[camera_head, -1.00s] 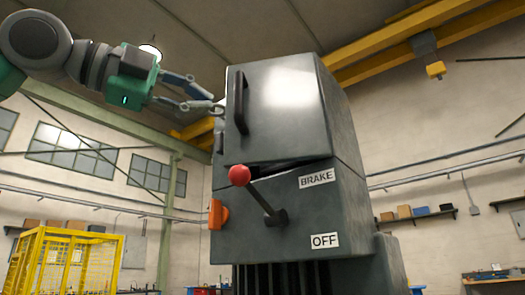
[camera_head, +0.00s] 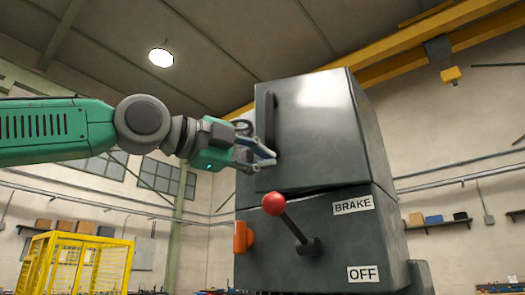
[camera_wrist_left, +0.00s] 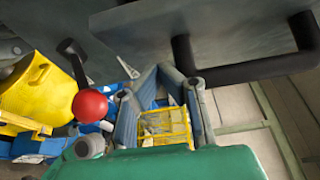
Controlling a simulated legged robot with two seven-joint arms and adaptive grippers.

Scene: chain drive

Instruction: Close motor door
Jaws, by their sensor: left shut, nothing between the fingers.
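The motor door (camera_head: 312,130) is the dark grey upper panel of a tall housing, with a black vertical handle (camera_head: 269,118) near its left edge. A dark, uneven seam runs below it; I cannot tell how far it stands ajar. My left gripper (camera_head: 272,157) is shut and empty, its fingertips by the lower end of the handle; contact is unclear. In the left wrist view, the fingers (camera_wrist_left: 165,80) are below the door (camera_wrist_left: 200,30), with the handle (camera_wrist_left: 250,70) to their right. My right gripper is not in view.
Below the door, a red-knobbed lever (camera_head: 274,204) sticks out beside the BRAKE and OFF labels. An orange part (camera_head: 242,237) is on the housing's left side. A yellow cage (camera_head: 75,265) stands at lower left. The air left of the housing is open except for my arm.

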